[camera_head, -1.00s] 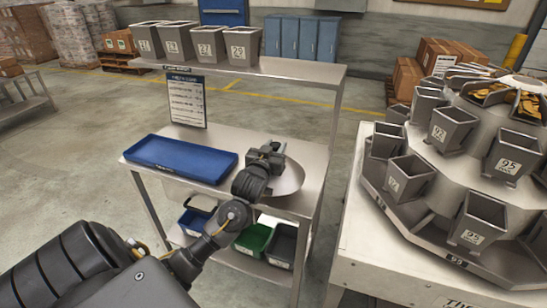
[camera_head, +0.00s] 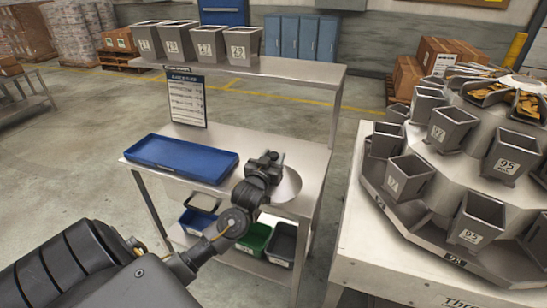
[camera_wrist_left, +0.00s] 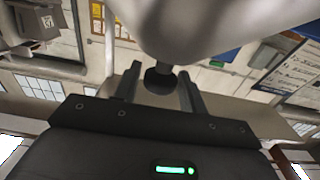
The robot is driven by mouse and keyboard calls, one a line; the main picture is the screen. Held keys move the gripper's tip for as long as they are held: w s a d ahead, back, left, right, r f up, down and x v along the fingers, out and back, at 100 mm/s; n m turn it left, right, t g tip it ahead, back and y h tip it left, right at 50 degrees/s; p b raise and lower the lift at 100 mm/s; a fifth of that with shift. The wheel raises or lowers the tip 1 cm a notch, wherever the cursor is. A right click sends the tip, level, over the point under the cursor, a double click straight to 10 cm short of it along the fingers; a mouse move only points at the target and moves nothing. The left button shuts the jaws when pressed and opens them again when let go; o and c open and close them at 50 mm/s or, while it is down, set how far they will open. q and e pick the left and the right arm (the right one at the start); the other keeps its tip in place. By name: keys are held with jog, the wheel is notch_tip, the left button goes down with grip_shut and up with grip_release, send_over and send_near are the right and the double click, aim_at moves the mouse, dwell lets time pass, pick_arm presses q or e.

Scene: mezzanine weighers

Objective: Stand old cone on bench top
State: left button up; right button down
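The old cone (camera_head: 289,187), a wide grey metal cone, is on the right end of the steel bench top (camera_head: 308,160), partly hidden by my left gripper. In the left wrist view the cone (camera_wrist_left: 220,25) fills the top of the upside-down picture, with a dark knob (camera_wrist_left: 160,80) at its peak. My left gripper (camera_head: 266,158) is over the cone. Its fingers (camera_wrist_left: 160,88) stand on both sides of the knob, with a small gap visible, so it looks open. The cone's contact with the bench is hidden. My right gripper is not in view.
A blue tray (camera_head: 180,158) lies left of the cone, with a sign (camera_head: 187,98) behind it. An upper shelf (camera_head: 290,67) holds several grey buckets. Bins (camera_head: 254,238) stand on the lower shelf. The multihead weigher (camera_head: 450,190) stands to the right.

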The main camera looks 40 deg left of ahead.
pick_arm(q)
jog(key=shift+o, duration=1)
jog(key=shift+r, duration=0.2)
jog(key=b+v, duration=0.1)
jog(key=v, duration=1.1)
